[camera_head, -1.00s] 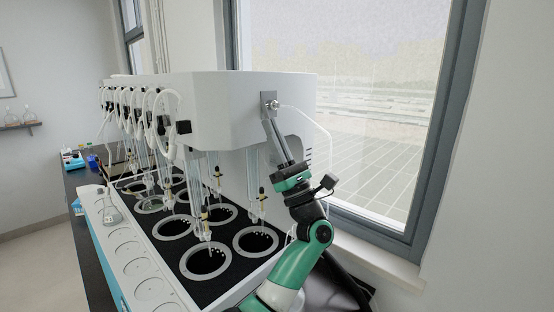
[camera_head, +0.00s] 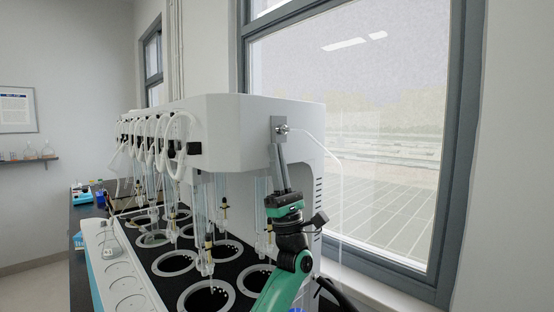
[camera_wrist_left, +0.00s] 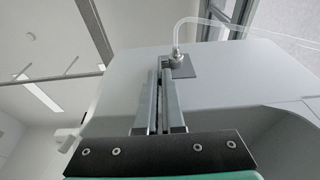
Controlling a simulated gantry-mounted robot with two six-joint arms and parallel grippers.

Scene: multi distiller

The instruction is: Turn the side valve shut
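The side valve (camera_head: 281,129) is a small metal fitting on a grey plate, on the end face of the white distiller (camera_head: 235,125). It also shows near the top middle of the left wrist view (camera_wrist_left: 177,61), with a clear tube running from it. My left gripper (camera_head: 280,147) points up from below, its tips at the lower edge of the valve plate. In the left wrist view its long grey fingers (camera_wrist_left: 159,72) lie nearly parallel with a narrow gap. The tips overlap the valve's lower left side; I cannot tell whether they hold any part. My right gripper is not in view.
Glass tubes and black round wells (camera_head: 207,298) fill the distiller's bench side, left of my arm. A window (camera_head: 385,150) stands close on the right. The clear tube (camera_head: 325,150) hangs to the right of the valve. A wall shelf (camera_head: 30,159) is far left.

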